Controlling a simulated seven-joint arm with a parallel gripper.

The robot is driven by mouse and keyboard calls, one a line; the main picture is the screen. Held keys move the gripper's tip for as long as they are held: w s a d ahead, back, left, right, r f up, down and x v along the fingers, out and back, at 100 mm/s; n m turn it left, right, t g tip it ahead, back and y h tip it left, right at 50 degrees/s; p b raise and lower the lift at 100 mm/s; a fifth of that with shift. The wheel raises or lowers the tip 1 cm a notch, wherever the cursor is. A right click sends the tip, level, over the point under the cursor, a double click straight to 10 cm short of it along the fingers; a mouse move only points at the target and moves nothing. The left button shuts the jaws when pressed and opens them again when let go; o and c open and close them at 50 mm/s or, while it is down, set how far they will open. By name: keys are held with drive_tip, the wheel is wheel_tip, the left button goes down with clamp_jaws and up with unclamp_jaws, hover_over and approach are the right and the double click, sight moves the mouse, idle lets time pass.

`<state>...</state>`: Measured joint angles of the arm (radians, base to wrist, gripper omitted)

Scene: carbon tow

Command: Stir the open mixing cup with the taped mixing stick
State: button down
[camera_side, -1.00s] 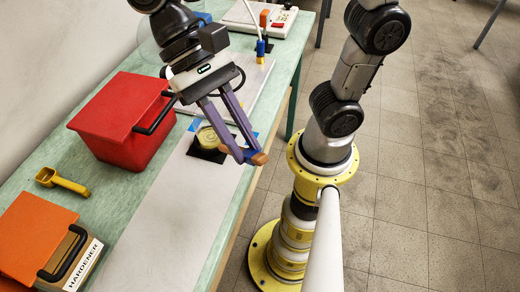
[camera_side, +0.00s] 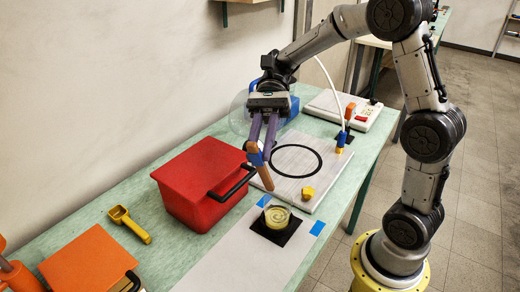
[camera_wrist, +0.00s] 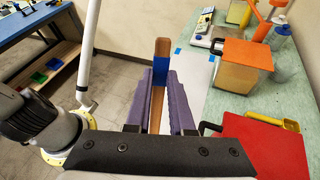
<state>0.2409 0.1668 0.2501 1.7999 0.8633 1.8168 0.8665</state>
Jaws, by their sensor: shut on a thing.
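The open mixing cup (camera_side: 277,217) is clear, with yellowish contents in a pale swirl, and stands upright on a black square (camera_side: 264,234). The mixing stick (camera_side: 266,179) is wooden with a blue tape band. It hangs tilted from my gripper (camera_side: 258,150), whose purple fingers are shut on it near the tape. Its lower end is above and left of the cup, apart from it in the side view. In the wrist view the stick (camera_wrist: 162,48) runs between the fingers (camera_wrist: 158,80), the blue tape just beyond their tips. The cup cannot be made out there.
A red lidded box (camera_side: 200,180) with a black handle stands left of the cup. Behind are a white board (camera_side: 330,172) with a black ring, a small yellow piece (camera_side: 308,192) and a blue-and-orange bottle (camera_side: 341,140). A yellow scoop (camera_side: 128,223) lies at left.

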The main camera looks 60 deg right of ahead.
drive_tip(key=d+f, duration=0.2)
drive_tip(key=f, duration=0.4)
drive_tip(key=d+f, duration=0.3)
drive_tip(key=f, duration=0.4)
drive_tip(key=shift+d, duration=0.25)
idle(0.6)
drive_tip(key=shift+a, duration=0.1)
idle(0.6)
